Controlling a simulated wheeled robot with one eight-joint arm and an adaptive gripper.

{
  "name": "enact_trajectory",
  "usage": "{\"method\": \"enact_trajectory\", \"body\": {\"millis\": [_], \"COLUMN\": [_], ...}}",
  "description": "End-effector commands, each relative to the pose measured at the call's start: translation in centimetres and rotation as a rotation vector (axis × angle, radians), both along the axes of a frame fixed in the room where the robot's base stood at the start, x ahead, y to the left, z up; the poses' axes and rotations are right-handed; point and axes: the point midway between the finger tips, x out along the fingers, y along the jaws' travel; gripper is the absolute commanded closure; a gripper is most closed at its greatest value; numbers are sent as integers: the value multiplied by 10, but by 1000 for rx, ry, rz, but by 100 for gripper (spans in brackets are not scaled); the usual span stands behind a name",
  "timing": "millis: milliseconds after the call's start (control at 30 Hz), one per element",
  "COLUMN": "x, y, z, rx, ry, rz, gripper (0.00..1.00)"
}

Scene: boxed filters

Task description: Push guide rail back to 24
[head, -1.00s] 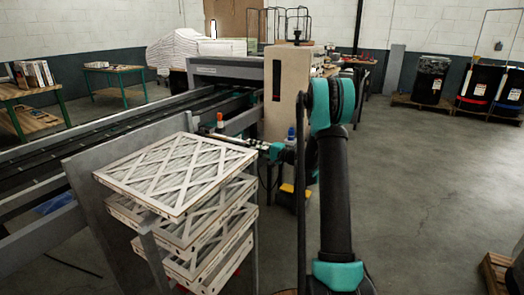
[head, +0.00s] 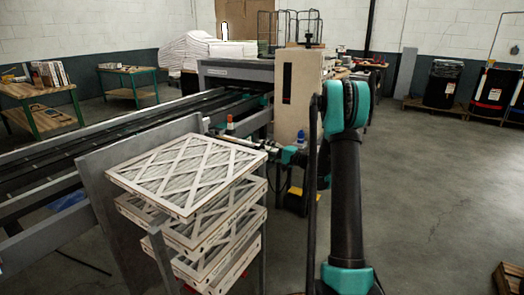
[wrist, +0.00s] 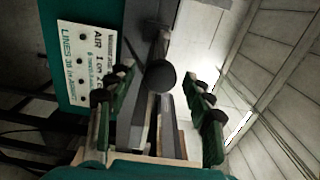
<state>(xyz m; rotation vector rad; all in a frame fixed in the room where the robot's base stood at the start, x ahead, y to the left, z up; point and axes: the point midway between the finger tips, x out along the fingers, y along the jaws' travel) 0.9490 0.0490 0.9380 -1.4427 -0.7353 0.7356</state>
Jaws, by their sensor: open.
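In the wrist view, the two green-and-black fingers of my gripper (wrist: 158,92) stand apart, one on each side of a round black knob (wrist: 160,76). Grey metal bars (wrist: 168,120) run behind and below the knob; I cannot tell which is the guide rail or whether the fingers touch the knob. In the head view, my gripper (head: 252,143) is small, reaching left behind the stacked filters toward the conveyor's near side. The number 24 and any scale are not readable.
White-framed filters (head: 187,172) are stacked in front of my gripper, beside a grey panel (head: 110,190). A teal panel with a label (wrist: 88,60) is close at left in the wrist view. Open floor (head: 430,190) lies right.

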Motion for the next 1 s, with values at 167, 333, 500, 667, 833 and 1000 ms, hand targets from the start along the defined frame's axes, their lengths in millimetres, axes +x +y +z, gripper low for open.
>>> {"method": "enact_trajectory", "body": {"millis": [167, 333, 500, 667, 833, 1000], "x": [-22, -41, -54, -60, -61, -61], "y": [-32, -58, -76, -82, -83, -82], "z": [0, 0, 0, 0, 0, 0], "rx": [0, 0, 0, 0, 0, -3], "ry": [0, 0, 0, 0, 0, 1], "rz": [-4, -4, -2, -2, -1, 0], "gripper": [48, 48, 48, 48, 48, 58]}}
